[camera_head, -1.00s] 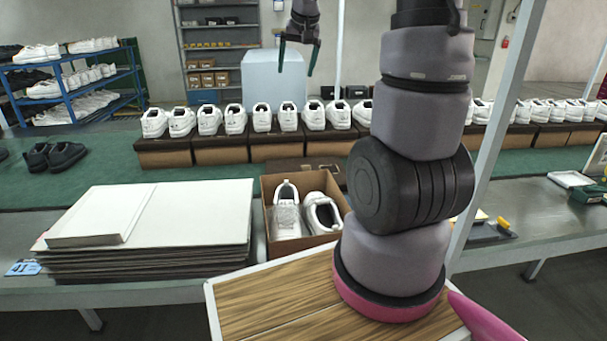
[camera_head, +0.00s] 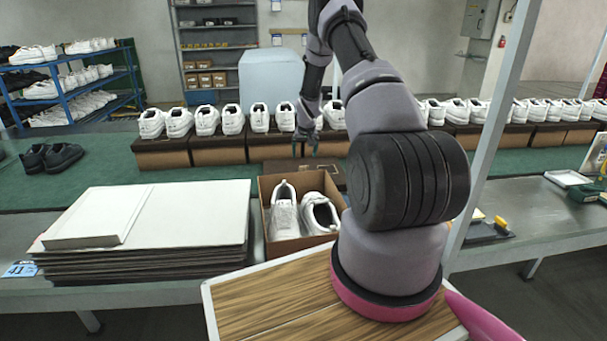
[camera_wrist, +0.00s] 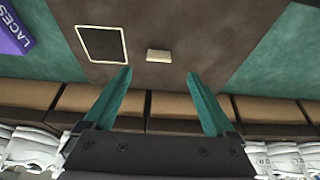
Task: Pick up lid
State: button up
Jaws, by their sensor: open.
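A flat dark brown lid (camera_head: 332,167) lies on the green conveyor surface, just behind an open brown shoe box (camera_head: 288,247). The box holds two white shoes and hides part of the lid's near side. In the wrist view the lid (camera_wrist: 190,40) fills the upper middle, with a framed dark rectangle and a small cream label on it. My gripper (camera_head: 305,146) is over the lid. Its two green fingers (camera_wrist: 158,76) are spread wide with nothing between them. The gap between the fingertips and the lid is hard to tell.
A row of brown boxes with white shoes (camera_head: 207,119) stands just behind the lid. A purple box marked LACES (camera_wrist: 12,32) is in the wrist view's upper left corner. A stack of cardboard sheets (camera_head: 160,262) lies left of the shoe box. Green surface is clear left of the lid.

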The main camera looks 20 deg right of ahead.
jog(key=x, duration=0.8)
jog(key=shift+w+d+f, duration=0.2)
jog(key=shift+w+f, duration=0.05)
grip_shut()
notch_tip(320, 180, up, 10)
dwell(0.3)
